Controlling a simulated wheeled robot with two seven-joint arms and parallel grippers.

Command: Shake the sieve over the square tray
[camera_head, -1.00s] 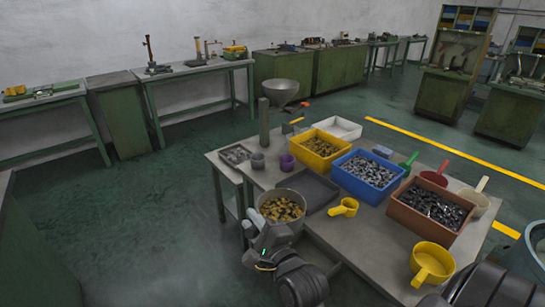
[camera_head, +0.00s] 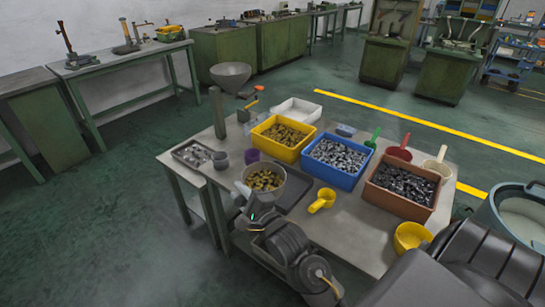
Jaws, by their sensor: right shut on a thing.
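The sieve (camera_head: 269,199) is a round grey metal vessel holding brass-coloured parts, at the left front of the table. My right gripper (camera_head: 245,206) is shut on the sieve at its near left side; the fingertips are partly hidden. A dark grey square tray (camera_head: 296,194) lies on the table behind and to the right of the sieve, which covers its left part. I cannot tell how high the sieve is above the tray. My left gripper is not in view.
A yellow scoop (camera_head: 321,201) lies right of the tray. A grey post (camera_head: 217,113) rises at the table's back left.

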